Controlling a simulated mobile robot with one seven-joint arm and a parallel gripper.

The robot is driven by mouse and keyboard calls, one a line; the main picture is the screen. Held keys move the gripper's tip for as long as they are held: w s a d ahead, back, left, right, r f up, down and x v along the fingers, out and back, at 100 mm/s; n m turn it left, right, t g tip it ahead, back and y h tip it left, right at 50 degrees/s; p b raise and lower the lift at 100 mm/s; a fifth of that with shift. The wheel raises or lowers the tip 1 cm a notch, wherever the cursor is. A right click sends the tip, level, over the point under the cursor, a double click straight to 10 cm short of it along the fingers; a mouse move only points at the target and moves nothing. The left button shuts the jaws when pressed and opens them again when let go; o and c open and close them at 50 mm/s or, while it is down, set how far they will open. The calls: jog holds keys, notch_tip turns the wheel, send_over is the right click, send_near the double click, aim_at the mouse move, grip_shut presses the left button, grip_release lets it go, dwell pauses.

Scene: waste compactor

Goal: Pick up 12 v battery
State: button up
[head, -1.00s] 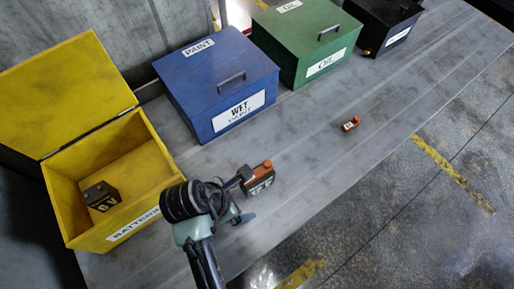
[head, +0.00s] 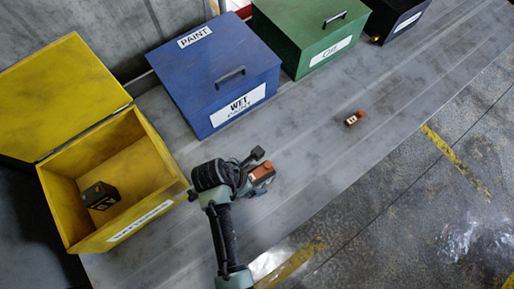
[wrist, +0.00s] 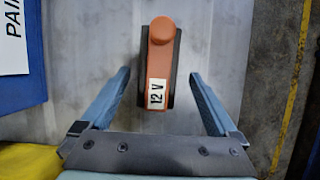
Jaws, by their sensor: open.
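The 12 V battery (wrist: 160,70) is orange and dark with a white "12 V" label. In the wrist view it stands between and just ahead of the two fingers of my open gripper (wrist: 161,95), with gaps on both sides. In the head view the battery (head: 262,174) sits on the grey bench, partly hidden behind my gripper (head: 255,166). Whether the fingers touch it is hidden there, but the wrist view shows them apart from it.
An open yellow bin (head: 75,220) holds a dark 6 V battery (head: 100,195) at left. A closed blue paint bin (head: 215,70), a green bin (head: 310,35) and a black bin (head: 395,20) stand behind. A small orange item (head: 354,119) lies on the bench (head: 400,80).

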jog(key=shift+x, duration=2.35)
jog(key=shift+a, duration=0.1)
jog(key=shift+w, duration=0.1)
grip_shut()
jog(key=shift+w, duration=0.1)
